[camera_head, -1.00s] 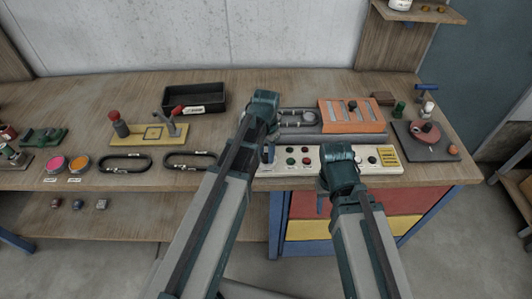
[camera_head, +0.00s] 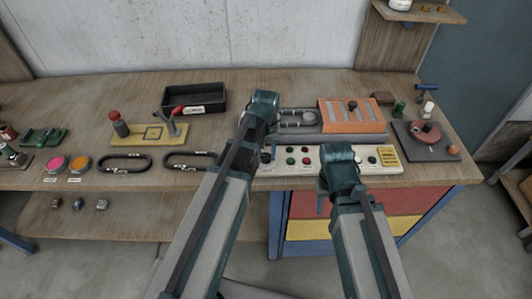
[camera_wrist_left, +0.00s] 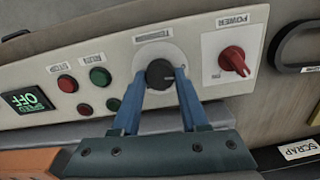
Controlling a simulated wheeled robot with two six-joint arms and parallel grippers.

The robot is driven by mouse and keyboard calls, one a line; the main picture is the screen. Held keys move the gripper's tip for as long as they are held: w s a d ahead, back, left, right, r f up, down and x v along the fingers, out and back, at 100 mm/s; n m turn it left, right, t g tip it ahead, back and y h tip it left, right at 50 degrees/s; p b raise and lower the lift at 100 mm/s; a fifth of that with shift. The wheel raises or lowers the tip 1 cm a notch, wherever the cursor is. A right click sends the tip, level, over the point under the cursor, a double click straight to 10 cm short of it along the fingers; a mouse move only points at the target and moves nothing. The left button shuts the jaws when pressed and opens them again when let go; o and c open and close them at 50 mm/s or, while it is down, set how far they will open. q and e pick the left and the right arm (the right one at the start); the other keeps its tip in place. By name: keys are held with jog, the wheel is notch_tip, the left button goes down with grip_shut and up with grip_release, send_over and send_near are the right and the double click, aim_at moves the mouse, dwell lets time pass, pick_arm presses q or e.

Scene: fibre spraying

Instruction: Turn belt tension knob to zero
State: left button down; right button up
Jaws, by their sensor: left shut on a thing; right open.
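The belt tension knob (camera_wrist_left: 160,74) is a round black knob on a white disc on the control panel (camera_wrist_left: 120,55), under a partly readable label. In the left wrist view my left gripper (camera_wrist_left: 162,76) has its two blue fingers on either side of the knob, shut on it. In the head view the left gripper (camera_head: 267,155) is at the panel's left end, and its arm hides the knob. My right gripper (camera_head: 321,204) is open and empty in front of the panel's front edge. The knob's pointer mark is too small to read.
A red power knob (camera_wrist_left: 233,60) sits beside the tension knob. An orange unit (camera_head: 350,117) stands behind the panel. A black bin (camera_head: 195,97) is at the back left.

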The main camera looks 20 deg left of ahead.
aim_at(266, 156)
pick_arm(q)
jog(key=shift+n, duration=0.5)
dwell(0.3)
jog(key=shift+c, duration=2.1)
grip_release()
jog(key=shift+r, duration=0.2)
notch_tip(266, 156, up, 14)
jog(key=p, duration=1.3)
jog(key=shift+f+p, duration=0.25)
jog(key=shift+p, duration=0.15)
